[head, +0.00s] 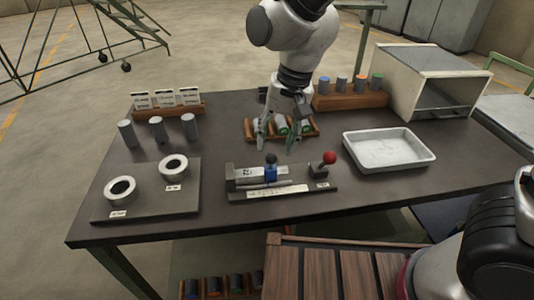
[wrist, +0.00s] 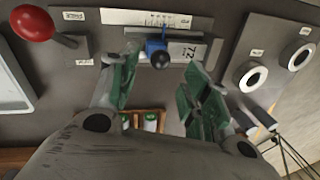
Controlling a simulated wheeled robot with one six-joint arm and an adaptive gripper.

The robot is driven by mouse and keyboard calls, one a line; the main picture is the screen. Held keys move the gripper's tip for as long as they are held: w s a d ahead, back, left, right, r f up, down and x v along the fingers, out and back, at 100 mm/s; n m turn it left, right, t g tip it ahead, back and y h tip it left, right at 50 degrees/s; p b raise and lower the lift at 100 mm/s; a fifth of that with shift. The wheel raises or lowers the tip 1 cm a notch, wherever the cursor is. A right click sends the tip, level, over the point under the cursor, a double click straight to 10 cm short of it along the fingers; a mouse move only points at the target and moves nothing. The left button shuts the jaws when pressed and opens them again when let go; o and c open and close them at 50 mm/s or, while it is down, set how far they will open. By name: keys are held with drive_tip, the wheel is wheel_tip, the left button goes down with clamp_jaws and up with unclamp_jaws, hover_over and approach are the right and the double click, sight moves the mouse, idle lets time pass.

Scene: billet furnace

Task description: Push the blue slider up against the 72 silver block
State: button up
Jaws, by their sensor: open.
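The blue slider (head: 271,170), with a dark round knob, sits on a grey rail fixture (head: 300,190) near the table's front middle. In the wrist view the blue slider (wrist: 156,46) stands just beyond my fingertips. The silver block (wrist: 187,50) marked 72 lies beside it there; in the head view the silver block (head: 247,172) is left of the slider. I cannot tell whether they touch. My gripper (head: 277,146) is open and empty, pointing down behind the fixture. Its green-padded fingers show spread in the wrist view (wrist: 160,85).
A red-knobbed lever (head: 329,158) stands at the fixture's right end. A white tray (head: 389,148) is further right. A plate with two rings (head: 147,187) is at left. A wooden rack (head: 262,129) with cylinders lies behind my gripper. Several grey cylinders (head: 157,129) stand at left.

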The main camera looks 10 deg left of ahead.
sight(272, 154)
drive_tip(key=f, duration=0.3)
drive_tip(key=a+f, duration=0.1)
drive_tip(key=f, duration=0.2)
drive_tip(key=shift+a, duration=0.15)
clamp_jaws()
drive_tip(key=shift+s, duration=0.1)
